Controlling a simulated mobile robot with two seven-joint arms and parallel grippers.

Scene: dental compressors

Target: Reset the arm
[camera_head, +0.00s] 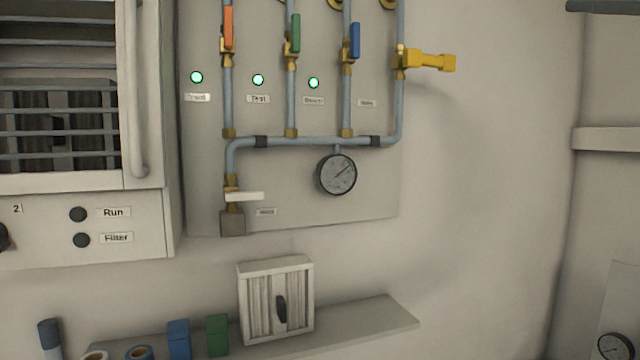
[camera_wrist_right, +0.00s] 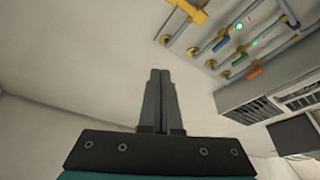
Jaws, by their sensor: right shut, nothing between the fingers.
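My right gripper (camera_wrist_right: 161,72) shows in the right wrist view with its two dark fingers together, shut and empty. The fingers point toward a bare stretch of pale wall and touch nothing that I can see. My left gripper is not in view.
The panel carries orange (camera_head: 228,28), green (camera_head: 295,33) and blue (camera_head: 354,40) upright handles. A yellow handle (camera_head: 430,61) sticks out rightward. A gauge (camera_head: 337,174) hangs below. A shelf (camera_head: 375,325) holds a small white box (camera_head: 276,300). The wall right of the panel is clear.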

